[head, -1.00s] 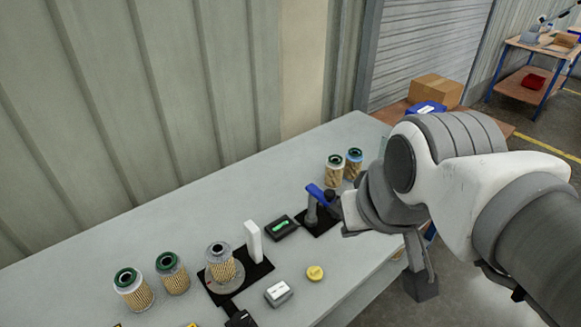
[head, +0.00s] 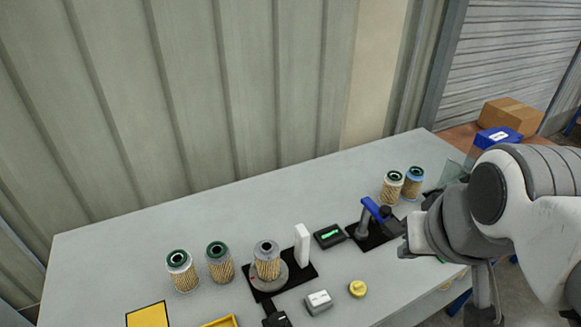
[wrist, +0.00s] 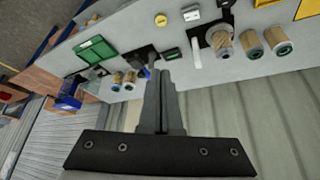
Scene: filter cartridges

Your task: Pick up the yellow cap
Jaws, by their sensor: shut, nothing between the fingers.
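The yellow cap (head: 358,289) sits on the grey table near its front edge, right of a small grey box with a white label (head: 318,302). In the wrist view the yellow cap (wrist: 161,20) is near the top, beyond the fingertips. My gripper (wrist: 159,72) is shut and empty, with its fingers together. It is apart from the cap. In the head view my arm is at the right, and I cannot clearly make out the fingertips there.
Pleated filter cartridges (head: 182,271) stand along the table, one on a round fixture (head: 270,281). A white upright block (head: 302,246), a green-screened device (head: 329,236) and a blue-handled clamp (head: 371,208) stand behind the cap. Bare table lies around the cap.

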